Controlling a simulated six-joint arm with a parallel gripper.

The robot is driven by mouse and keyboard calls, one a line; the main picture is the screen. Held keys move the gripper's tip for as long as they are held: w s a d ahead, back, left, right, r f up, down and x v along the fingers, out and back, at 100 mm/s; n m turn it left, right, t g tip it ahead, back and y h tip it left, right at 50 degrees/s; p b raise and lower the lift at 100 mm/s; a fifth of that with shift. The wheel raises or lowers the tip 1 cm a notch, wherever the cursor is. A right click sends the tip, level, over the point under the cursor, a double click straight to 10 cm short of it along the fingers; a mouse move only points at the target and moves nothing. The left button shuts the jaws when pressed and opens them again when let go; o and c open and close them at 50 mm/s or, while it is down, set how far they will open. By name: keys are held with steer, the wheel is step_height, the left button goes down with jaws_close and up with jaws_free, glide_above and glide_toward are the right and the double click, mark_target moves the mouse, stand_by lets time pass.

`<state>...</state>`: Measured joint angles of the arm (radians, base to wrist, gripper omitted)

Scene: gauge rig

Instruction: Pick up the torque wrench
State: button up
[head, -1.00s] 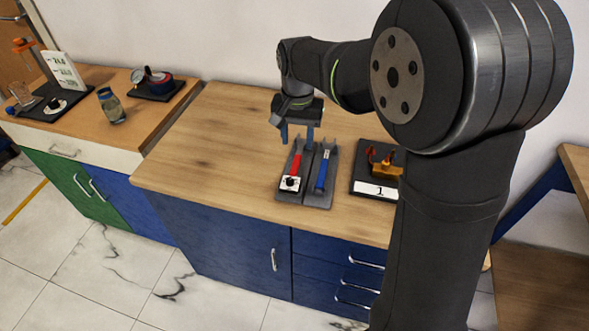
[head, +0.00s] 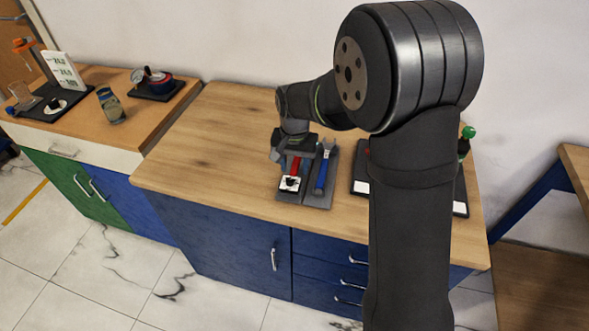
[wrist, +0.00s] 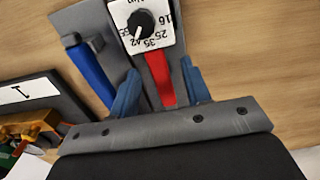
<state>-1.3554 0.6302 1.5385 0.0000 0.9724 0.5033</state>
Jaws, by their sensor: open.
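The torque wrench appears to be the red-handled tool (head: 295,167) lying on the left part of a grey tray (head: 317,201); its far end is hidden under my gripper. In the wrist view its red handle (wrist: 160,82) shows. A white dial plate (head: 289,183) with a black knob is at its near end; in the wrist view the dial (wrist: 143,24) carries numbers. My gripper (head: 294,160) is open and low over the red handle. In the wrist view its blue fingers (wrist: 161,92) stand on either side of the handle, with gaps showing.
A blue-handled spanner (head: 321,175) lies on the tray just right of the red tool, close to one finger; its handle (wrist: 90,68) also shows in the wrist view. A dark tray (head: 361,175) stands further right, partly behind my arm. The bench left of the tray is clear.

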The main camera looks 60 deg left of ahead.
steer(key=shift+c, duration=0.4)
jaws_close()
steer(key=shift+r, duration=0.15)
